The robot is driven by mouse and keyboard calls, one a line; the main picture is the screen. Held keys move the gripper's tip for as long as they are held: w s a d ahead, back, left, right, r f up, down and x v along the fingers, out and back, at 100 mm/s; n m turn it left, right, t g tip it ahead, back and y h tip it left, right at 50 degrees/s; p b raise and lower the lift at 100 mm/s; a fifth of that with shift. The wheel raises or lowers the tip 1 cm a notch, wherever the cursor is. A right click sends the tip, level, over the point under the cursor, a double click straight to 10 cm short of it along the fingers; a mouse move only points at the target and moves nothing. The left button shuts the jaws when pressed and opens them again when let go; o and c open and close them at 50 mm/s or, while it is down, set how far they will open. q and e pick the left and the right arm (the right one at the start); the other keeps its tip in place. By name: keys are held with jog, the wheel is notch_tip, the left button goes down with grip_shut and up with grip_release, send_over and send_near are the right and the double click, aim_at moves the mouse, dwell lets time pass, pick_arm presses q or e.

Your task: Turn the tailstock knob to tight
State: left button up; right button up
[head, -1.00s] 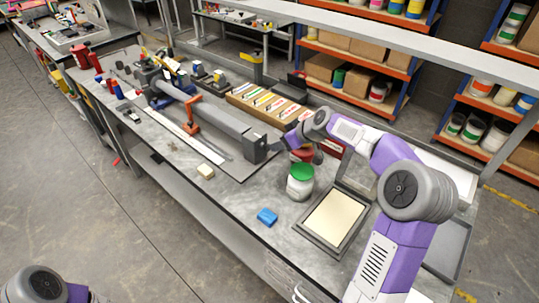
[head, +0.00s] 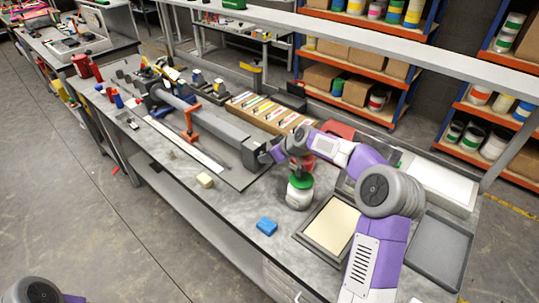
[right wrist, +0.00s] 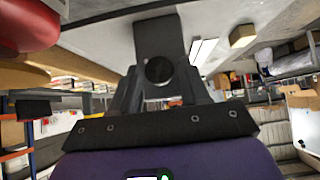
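The grey lathe-like machine (head: 215,122) lies along the bench, with its block-shaped tailstock (head: 252,152) at the near right end. My right gripper (head: 273,151) is at the tailstock's right end face, very close to it. In the right wrist view, a round dark knob (right wrist: 159,70) shows on the grey tailstock, straight ahead between my two fingers. The fingers stand apart on either side of it; contact is not visible. The knob is hidden by my gripper in the head view. My left gripper is out of view; only part of my left arm shows at bottom left.
A green-lidded jar (head: 300,192) stands just below my right forearm, near a red container (right wrist: 22,25) close to the wrist. A framed tray (head: 330,225) lies to the right.

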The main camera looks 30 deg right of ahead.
jog(key=c, duration=0.7)
jog(key=shift+d+y, duration=0.1)
jog(key=shift+y, duration=0.2)
jog(key=shift+w+d+f+m+g+y+p, duration=0.15)
jog(key=shift+m+g+y+p, duration=0.3)
jog(key=shift+m+y+p, duration=0.5)
jog(key=shift+d+m+g+y+p, duration=0.15)
jog(key=shift+m+g+y+p, duration=0.35)
jog(key=shift+y+p, duration=0.7)
jog(key=shift+y, duration=0.25)
jog(key=o, duration=1)
